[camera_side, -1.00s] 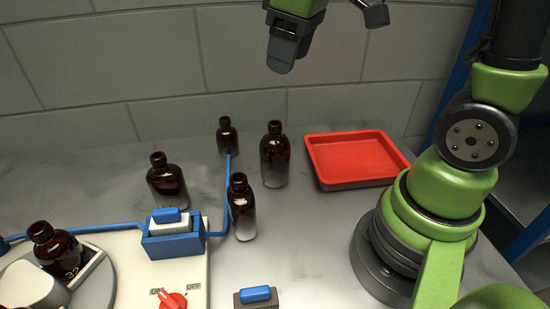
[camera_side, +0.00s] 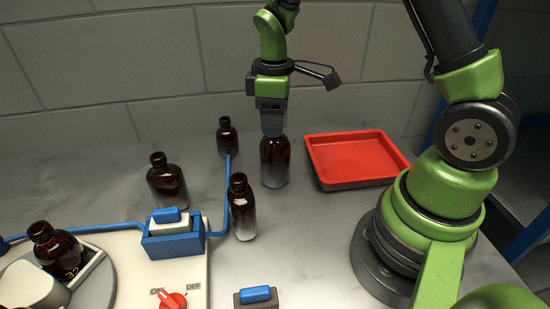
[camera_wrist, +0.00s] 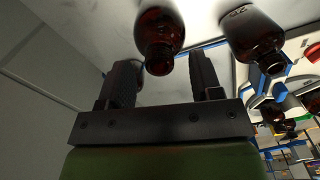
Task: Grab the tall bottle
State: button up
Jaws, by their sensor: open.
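The tall bottle (camera_side: 275,165) is dark amber glass and stands upright left of the red tray in the side view. My gripper (camera_side: 272,132) is directly above it in that view, pointing down, and its fingers hide the neck and cap end. In the wrist view my gripper's two dark fingers (camera_wrist: 162,78) are spread apart. An amber bottle (camera_wrist: 158,28), which looks like the tall one, shows its neck between them. No contact can be made out, and the side view does not show how deep the fingers reach around the neck.
Other amber bottles stand close by: a small one (camera_side: 227,138) behind left, one (camera_side: 242,212) in front, and a wide one (camera_side: 167,185) to the left. A blue cable (camera_side: 228,185) runs between them. The red tray (camera_side: 330,183) at right is empty.

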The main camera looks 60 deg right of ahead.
notch_tip(320, 180, down, 2)
jog(key=shift+f, duration=0.1)
grip_shut()
